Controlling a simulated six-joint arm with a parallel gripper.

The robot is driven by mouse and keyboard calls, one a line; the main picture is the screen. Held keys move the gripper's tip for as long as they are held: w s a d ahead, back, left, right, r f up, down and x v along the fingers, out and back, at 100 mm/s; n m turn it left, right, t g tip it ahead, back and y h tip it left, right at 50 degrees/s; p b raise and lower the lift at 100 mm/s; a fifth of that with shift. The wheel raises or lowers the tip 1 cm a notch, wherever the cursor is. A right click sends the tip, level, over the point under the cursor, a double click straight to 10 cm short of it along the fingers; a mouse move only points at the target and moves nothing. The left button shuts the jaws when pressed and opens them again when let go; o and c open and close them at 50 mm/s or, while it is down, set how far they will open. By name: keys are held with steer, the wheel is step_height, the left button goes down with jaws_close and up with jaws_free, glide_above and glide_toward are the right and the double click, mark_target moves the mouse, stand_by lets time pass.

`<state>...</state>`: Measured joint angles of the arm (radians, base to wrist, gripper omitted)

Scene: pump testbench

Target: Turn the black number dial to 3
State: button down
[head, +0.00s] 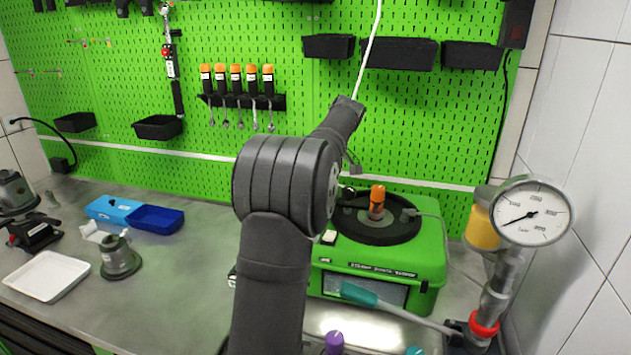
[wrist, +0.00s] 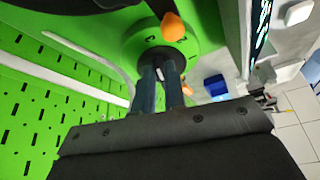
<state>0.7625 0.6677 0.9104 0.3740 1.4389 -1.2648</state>
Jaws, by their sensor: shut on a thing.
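A pressure gauge (head: 532,213) stands at the right of the tester. Blue trays (head: 155,218), a white tray (head: 46,276) and a grey part (head: 120,258) are at the left. The green pegboard (head: 240,130) is close behind.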

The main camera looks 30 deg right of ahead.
steer(key=shift+n, duration=0.4)
steer(key=c, duration=1.5)
jaws_free()
steer(key=v, duration=1.7)
steer(key=shift+d+r, duration=0.25)
steer(key=shift+d, duration=0.05)
steer(key=shift+w+f, duration=0.1)
steer(key=x, duration=1.7)
steer(key=shift+a+f, duration=0.15)
steer(key=shift+a, duration=0.1)
